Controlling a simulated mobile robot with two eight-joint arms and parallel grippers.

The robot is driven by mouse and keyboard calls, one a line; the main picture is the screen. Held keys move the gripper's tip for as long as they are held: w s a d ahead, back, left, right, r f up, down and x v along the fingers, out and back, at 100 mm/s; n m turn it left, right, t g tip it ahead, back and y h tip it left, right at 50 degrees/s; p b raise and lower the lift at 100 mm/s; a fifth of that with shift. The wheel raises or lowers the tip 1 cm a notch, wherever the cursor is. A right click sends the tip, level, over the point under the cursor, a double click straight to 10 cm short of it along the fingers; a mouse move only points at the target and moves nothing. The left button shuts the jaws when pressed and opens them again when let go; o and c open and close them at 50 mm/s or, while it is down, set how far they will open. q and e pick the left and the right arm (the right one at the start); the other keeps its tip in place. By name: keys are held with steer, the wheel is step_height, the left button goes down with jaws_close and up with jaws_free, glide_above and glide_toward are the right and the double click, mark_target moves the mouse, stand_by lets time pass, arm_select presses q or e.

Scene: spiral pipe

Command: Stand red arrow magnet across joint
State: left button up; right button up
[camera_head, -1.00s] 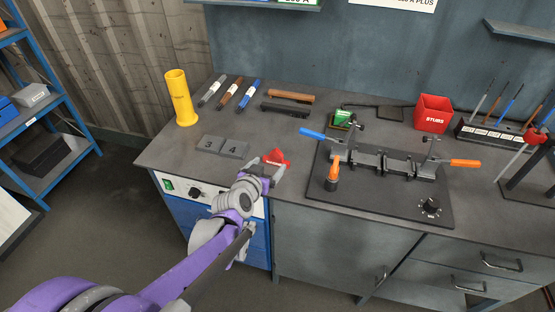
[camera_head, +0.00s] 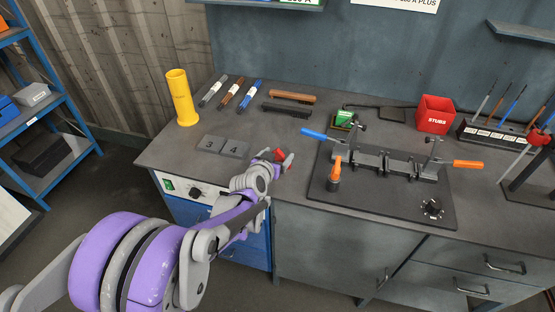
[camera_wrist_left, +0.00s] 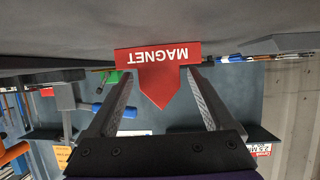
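The red arrow magnet (camera_wrist_left: 160,68), marked MAGNET, is at the fingertips of my left gripper (camera_wrist_left: 160,85). In the head view the magnet (camera_head: 287,161) shows beside my left gripper (camera_head: 274,163), near the front of the bench. The clamp fixture (camera_head: 396,163) with grey pipe parts stands to the right. The joint itself is too small to make out. My right gripper is not in view.
The fixture's dark base plate (camera_head: 385,203) has an orange-topped tool (camera_head: 335,172) at its front left. Plates marked 3 and 4 (camera_head: 223,146) lie left of my gripper. A yellow cylinder (camera_head: 180,98) and red STUBS bin (camera_head: 434,114) stand farther back.

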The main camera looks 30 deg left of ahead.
arm_select(q)
jaws_close()
steer(key=shift+r, duration=0.15)
